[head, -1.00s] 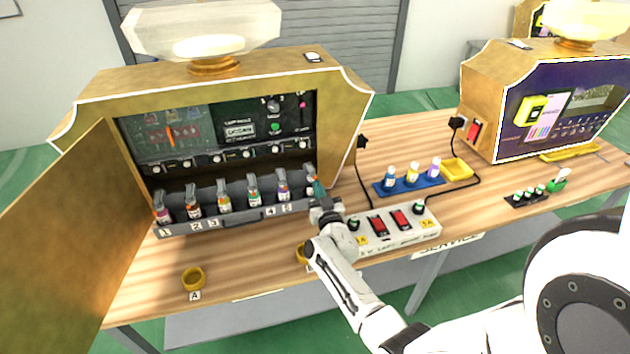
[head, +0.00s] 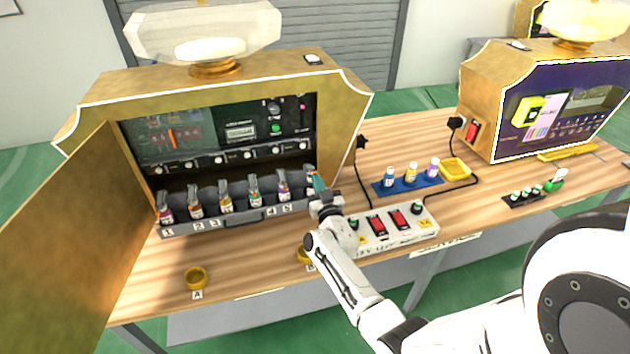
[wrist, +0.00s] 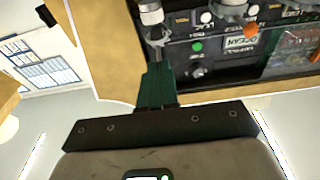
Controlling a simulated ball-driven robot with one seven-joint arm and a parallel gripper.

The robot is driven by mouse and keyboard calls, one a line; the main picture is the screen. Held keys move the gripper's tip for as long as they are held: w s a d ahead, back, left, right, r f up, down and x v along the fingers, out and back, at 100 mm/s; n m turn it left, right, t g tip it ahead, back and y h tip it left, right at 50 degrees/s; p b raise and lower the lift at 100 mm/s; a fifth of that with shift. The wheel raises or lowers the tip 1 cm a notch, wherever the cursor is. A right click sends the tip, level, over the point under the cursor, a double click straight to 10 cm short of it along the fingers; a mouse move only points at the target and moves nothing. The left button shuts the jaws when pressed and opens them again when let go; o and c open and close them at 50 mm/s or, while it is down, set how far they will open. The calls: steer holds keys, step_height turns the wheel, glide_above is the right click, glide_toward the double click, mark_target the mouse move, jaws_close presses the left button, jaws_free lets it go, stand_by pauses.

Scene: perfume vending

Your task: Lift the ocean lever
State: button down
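The open machine (head: 345,95) holds a grey rack (head: 240,215) with a row of several small bottles, each with a pale top. My gripper (head: 317,180) is at the rack's right end, against or just beside the rightmost bottle (head: 310,172). In the wrist view its green fingers (wrist: 157,85) look closed together. Their tips are close to a small metal part (wrist: 157,36) below a white-grey cylinder (wrist: 150,10); I cannot tell if they touch or grip it. I cannot make out which part is the ocean lever.
A switch box (head: 390,228) with red switches sits just right of my gripper. A blue tray (head: 408,187) with 3 bottles and a yellow dish (head: 455,168) are beyond it. A yellow ring (head: 196,278) marked A is in front. The open door (head: 75,240) stands left.

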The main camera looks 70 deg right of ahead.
stand_by(0.3)
steer(key=shift+w+d+r+p, duration=0.1)
steer(key=shift+d+r+p, duration=0.05)
steer(key=shift+r+p, duration=0.2)
steer(key=shift+w+d+r+p, duration=0.1)
steer(key=shift+r+p, duration=0.1)
steer(key=shift+r, duration=0.3)
steer(key=shift+w+d+r+p, duration=0.3)
steer(key=shift+r+p, duration=0.05)
steer(key=shift+r, duration=0.3)
steer(key=shift+w+d+r, duration=0.3)
steer(key=shift+d+r, duration=0.1)
steer(key=shift+r, duration=0.1)
stand_by(0.4)
